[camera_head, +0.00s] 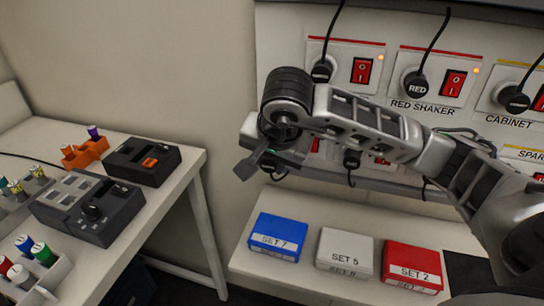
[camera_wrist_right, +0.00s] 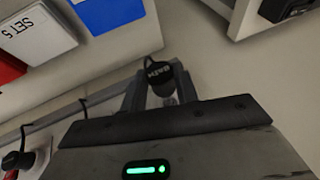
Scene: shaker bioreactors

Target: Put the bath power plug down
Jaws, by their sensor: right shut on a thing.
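My right gripper (camera_head: 262,162) reaches in from the right and hangs in front of the left end of the socket panel, above the shelf. In the right wrist view its fingers (camera_wrist_right: 160,92) are shut on the black bath power plug (camera_wrist_right: 158,72), a round plug with white lettering. In the head view the plug is mostly hidden by the gripper; a short dark cord shows below it. The plug is in the air, apart from the shelf. My left gripper is not in view.
Blue SET 7 (camera_head: 278,237), white SET 5 (camera_head: 344,252) and red SET 2 (camera_head: 412,266) boxes stand on the shelf (camera_head: 245,262). Plugs such as the red shaker plug (camera_head: 416,85) sit in the panel (camera_head: 285,55). A bench (camera_head: 165,213) with devices is at left.

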